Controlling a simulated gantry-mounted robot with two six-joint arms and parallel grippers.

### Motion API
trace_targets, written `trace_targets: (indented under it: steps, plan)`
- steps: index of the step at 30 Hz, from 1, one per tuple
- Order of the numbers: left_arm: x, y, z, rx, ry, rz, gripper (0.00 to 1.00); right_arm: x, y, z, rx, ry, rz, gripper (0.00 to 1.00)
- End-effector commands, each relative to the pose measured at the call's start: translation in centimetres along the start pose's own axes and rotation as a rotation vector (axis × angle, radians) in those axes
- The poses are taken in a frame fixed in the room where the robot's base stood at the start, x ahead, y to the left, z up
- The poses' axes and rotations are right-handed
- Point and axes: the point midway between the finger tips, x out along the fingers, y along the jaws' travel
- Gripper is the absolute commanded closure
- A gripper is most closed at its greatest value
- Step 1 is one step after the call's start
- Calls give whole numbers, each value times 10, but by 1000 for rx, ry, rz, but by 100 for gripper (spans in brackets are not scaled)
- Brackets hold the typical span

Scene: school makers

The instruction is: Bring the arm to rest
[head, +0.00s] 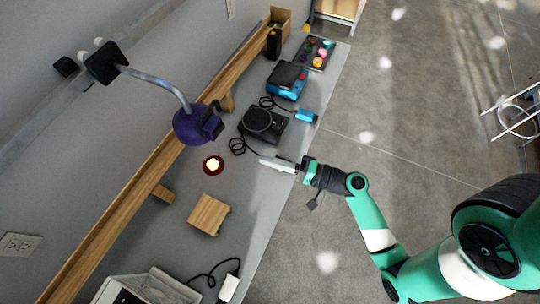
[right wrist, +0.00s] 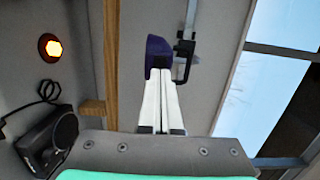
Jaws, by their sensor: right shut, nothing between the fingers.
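My right gripper (head: 264,161) is on my green right arm, which comes in from the lower right in the head view. Its pale fingers point left over the front part of the grey bench (head: 258,203). In the right wrist view the fingers (right wrist: 161,132) lie together, shut with nothing between them. The gripper is near a black round-topped device (head: 264,124) and a glowing round light (head: 213,164), and appears apart from both. My left gripper is not in view.
A purple lamp (head: 193,125) on a bent metal arm hangs over the bench. A wooden block (head: 208,215), a blue device (head: 287,80) and a tray of coloured items (head: 316,53) stand on it. A wooden shelf (head: 130,193) runs along the wall. Open floor lies to the right.

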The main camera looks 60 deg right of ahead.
Motion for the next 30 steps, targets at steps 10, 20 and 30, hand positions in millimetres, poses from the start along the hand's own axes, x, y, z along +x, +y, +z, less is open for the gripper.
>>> trace_targets:
  steps: [10,20,30]
  plan:
    - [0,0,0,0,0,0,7,0,0,0,0,0,0,100]
    - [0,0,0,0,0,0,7,35,-34,18,-81,-119,-72,100]
    - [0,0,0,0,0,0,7,145,-284,111,-844,-250,-488,100]
